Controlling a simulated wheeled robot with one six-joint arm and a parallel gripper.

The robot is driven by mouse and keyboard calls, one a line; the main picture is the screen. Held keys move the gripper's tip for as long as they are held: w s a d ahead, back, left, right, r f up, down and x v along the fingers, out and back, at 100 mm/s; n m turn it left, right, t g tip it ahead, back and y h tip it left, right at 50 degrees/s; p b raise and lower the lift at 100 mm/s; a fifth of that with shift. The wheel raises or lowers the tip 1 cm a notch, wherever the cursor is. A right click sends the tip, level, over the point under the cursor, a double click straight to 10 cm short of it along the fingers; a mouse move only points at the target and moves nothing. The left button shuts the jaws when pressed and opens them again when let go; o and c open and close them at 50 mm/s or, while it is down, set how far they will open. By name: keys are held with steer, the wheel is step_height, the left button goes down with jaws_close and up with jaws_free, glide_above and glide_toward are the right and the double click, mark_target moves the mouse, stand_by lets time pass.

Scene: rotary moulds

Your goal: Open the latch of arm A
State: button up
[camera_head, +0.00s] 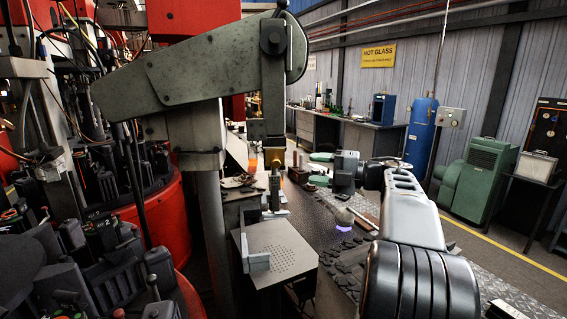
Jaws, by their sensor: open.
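My gripper (316,169) is near the picture's middle, at the end of my white arm. Its two green-tipped fingers point left and stand apart, with a gap between them and nothing clearly held. The rotary mould machine (150,222) fills the left side, with a red round base and several dark mould parts, handles and levers. I cannot tell which mould arm is arm A, and I cannot make out its latch. My gripper is to the right of the machine, well apart from the dark moulds.
A large grey-green machine arm (205,66) on a post stands between the moulds and my gripper. A perforated metal plate (280,248) lies below my gripper. A blue cylinder (420,135) and a green machine (482,170) stand at right. The floor with the yellow line is mostly clear.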

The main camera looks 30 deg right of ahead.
mark_target(277, 158)
steer(key=p+x, duration=0.1)
steer(key=x, duration=0.8)
steer(key=shift+w+a, duration=0.15)
steer(key=shift+a, duration=0.1)
steer(key=shift+p, duration=0.4)
steer(key=c, duration=0.9)
